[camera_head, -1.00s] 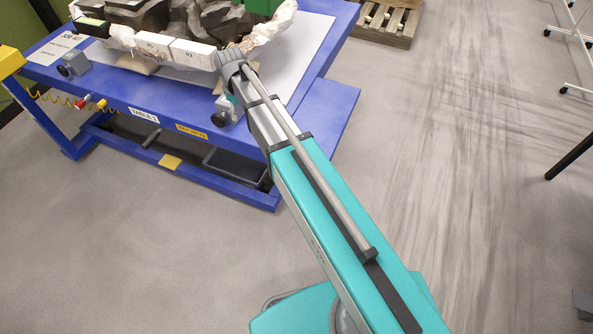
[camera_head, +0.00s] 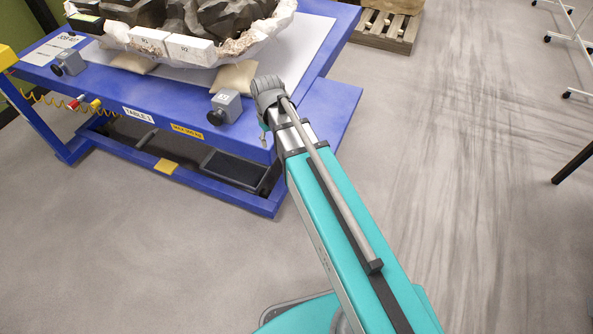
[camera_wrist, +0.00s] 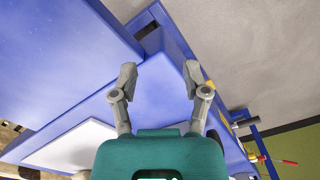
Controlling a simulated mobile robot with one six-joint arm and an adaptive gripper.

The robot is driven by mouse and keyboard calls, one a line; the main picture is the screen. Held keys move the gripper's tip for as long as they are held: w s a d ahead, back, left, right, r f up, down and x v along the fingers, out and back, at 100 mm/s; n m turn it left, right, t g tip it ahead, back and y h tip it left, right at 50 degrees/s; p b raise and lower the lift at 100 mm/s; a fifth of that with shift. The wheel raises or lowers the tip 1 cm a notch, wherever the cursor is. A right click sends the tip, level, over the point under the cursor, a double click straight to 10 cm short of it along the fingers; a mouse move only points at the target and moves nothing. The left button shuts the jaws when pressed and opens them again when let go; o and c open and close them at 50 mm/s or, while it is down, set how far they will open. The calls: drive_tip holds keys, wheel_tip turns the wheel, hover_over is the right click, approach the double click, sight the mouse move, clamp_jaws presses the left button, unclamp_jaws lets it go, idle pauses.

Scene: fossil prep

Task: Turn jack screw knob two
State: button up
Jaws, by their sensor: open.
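Two small grey jack boxes with black knobs stand along the front edge of the blue table. The right jack box (camera_head: 227,104) has a label too small to read surely, and its black knob (camera_head: 217,118) faces the front left. The left jack box (camera_head: 72,60) has a similar knob (camera_head: 57,70). My gripper (camera_wrist: 160,78) is open and empty in the wrist view, its fingers spread above blue table structure. In the head view my wrist hides most of it, just right of the right jack box.
The blue table (camera_head: 315,100) carries a white sheet (camera_head: 305,40), a dark fossil in a plaster jacket (camera_head: 235,18), white labelled blocks and tan sandbags (camera_head: 235,77). A yellow coiled hose (camera_head: 40,100) hangs at the left. A pallet (camera_head: 385,30) stands behind. The floor at right is mostly clear.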

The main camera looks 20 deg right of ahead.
drive_tip(key=s+d+f+m+b, duration=0.3)
drive_tip(key=s+d+f+b, duration=0.2)
drive_tip(key=s, duration=0.3)
drive_tip(key=shift+s+d+f, duration=0.25)
drive_tip(key=shift+d+f, duration=0.1)
idle(2.5)
wheel_tip(320, 180, up, 20)
drive_tip(key=s+m+p, duration=0.1)
drive_tip(key=p, duration=1.8)
drive_tip(key=shift+s+d+p, duration=0.4)
drive_tip(key=shift+d, duration=0.05)
drive_tip(key=shift+a, duration=0.1)
